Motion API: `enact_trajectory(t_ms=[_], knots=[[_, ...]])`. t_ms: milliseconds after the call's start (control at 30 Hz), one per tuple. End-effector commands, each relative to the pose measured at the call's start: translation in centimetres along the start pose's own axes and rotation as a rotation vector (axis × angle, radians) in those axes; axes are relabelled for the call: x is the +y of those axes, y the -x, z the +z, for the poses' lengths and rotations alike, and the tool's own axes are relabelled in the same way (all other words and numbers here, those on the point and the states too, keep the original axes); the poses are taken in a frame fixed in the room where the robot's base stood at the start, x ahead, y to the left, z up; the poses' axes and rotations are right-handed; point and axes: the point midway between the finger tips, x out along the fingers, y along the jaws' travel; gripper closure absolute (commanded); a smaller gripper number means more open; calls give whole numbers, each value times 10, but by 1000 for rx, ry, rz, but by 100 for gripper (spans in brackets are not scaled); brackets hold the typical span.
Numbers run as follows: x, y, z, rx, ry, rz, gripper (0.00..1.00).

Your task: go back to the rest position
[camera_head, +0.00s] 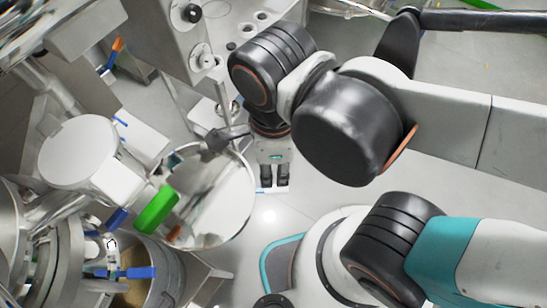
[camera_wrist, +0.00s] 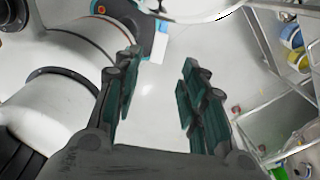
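My gripper (camera_head: 275,180) hangs pointing down near the middle of the head view, below my bent arm. In the wrist view my gripper (camera_wrist: 160,65) has its two dark green-padded fingers well apart. Only pale grey floor and part of my own body show between and beyond the fingers. The gripper holds nothing and touches nothing that I can see.
A shiny round steel vessel (camera_head: 222,205) with a green handle (camera_head: 155,210) stands just left of my gripper. Steel machinery with blue handles (camera_head: 137,272) fills the left. A rack (camera_wrist: 288,75) holds yellow and blue items at right in the wrist view. Floor (camera_head: 430,170) is clear at right.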

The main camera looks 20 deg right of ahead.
Motion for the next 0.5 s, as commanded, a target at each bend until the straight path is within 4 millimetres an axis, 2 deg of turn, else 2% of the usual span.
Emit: enact_trajectory(t_ms=[200, 500], knots=[[0, 9, 0, 0, 0, 0, 62], [0, 9, 0, 0, 0, 0, 62]])
